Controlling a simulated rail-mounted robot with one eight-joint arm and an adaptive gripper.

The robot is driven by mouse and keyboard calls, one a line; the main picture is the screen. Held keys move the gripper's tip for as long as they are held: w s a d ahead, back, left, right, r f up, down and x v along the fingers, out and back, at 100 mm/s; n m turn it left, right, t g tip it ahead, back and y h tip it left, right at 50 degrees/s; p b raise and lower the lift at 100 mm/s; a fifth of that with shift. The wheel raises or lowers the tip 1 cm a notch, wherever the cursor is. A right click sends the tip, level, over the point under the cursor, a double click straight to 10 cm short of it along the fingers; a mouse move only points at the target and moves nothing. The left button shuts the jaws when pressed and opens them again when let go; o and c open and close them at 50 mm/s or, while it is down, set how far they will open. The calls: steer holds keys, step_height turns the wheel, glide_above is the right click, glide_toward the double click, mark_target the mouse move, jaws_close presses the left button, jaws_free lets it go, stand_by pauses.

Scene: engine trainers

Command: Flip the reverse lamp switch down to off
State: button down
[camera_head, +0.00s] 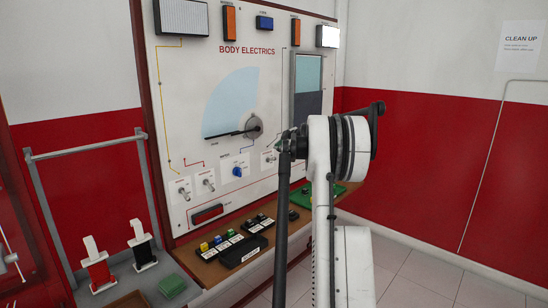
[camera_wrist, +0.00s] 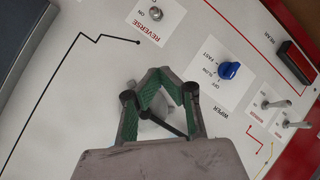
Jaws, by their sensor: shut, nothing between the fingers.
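The reverse lamp switch (camera_wrist: 155,12) is a small silver toggle on a white plate marked REVERSE and ON, at the top edge of the wrist view. In the head view the switch (camera_head: 270,158) is small, on the panel's lower right, just left of my gripper. I cannot tell which way its lever tilts. In the head view my gripper (camera_head: 284,143) is near the panel, partly hidden by my arm. A white lamp (camera_head: 327,36) at the panel's top right is bright.
A blue wiper knob (camera_wrist: 229,70) sits right of the gripper in the wrist view, with two more toggles (camera_wrist: 272,103) beyond. The Body Electrics panel (camera_head: 200,100) has a ledge (camera_head: 218,265) below, holding coloured parts. A dark-framed window (camera_head: 308,85) is above the switch.

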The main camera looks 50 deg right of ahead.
glide_above(272, 159)
steer(key=a, duration=0.4)
step_height(272, 159, down, 4)
steer(key=f, duration=0.1)
steer(key=shift+s+d+f+b, duration=0.3)
steer(key=shift+s+d+f, duration=0.1)
steer(key=shift+d+f, duration=0.3)
steer(key=shift+s+d+f+b, duration=0.25)
steer(key=shift+s+d+f, duration=0.1)
steer(key=shift+d+f, duration=0.3)
steer(key=shift+r, duration=0.1)
